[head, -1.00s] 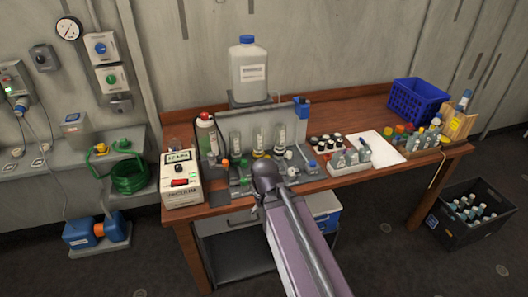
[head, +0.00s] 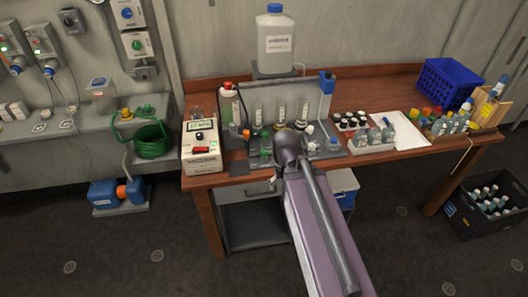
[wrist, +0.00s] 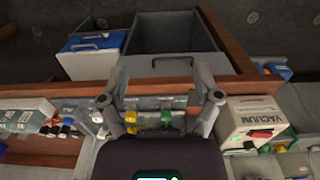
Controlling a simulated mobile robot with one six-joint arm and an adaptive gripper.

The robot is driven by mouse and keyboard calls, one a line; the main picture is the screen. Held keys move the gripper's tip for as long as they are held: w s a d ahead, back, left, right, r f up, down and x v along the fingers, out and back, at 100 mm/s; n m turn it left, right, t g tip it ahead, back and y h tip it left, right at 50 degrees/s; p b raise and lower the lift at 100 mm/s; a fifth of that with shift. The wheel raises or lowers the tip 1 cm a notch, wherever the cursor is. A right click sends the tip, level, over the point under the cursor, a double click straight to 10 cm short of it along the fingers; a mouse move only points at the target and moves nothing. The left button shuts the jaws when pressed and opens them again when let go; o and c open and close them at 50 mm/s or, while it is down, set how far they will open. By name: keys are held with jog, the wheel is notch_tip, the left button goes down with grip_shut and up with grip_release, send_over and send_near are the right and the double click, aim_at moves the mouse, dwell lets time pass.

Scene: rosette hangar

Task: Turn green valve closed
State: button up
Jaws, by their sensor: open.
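A small green valve handle (head: 265,153) sits low on the grey rig on the wooden bench, just left of my arm's end. In the wrist view a green handle (wrist: 166,118) shows between my fingers, with a yellow part (wrist: 131,117) to its left. My gripper (wrist: 160,98) is open, its two fingers spread wide on either side of these parts. Nothing is held, and I cannot tell whether a finger touches the rig. In the head view my arm hides the fingers and part of the rig's front.
A white vacuum box (head: 203,146) stands left of the rig and shows at the right in the wrist view (wrist: 255,122). A large white bottle (head: 275,40) stands above the rig. Several small bottles (head: 375,137) stand to its right.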

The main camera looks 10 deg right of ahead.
jog(key=w+d+n+t+y, duration=0.15)
jog(key=w+n, duration=0.25)
jog(key=w, duration=0.9)
jog(key=n+t+y+b, duration=0.1)
jog(key=n+t+y, duration=0.1)
jog(key=n, duration=0.3)
send_near(264, 151)
notch_tip(264, 151, up, 4)
jog(key=d, duration=0.1)
jog(key=shift+s, duration=0.5)
jog(key=shift+f, duration=0.1)
jog(key=b+x, duration=1.3)
jog(key=shift+s+f, duration=0.1)
jog(key=shift+f, duration=0.25)
jog(key=shift+g, duration=0.25)
grip_shut()
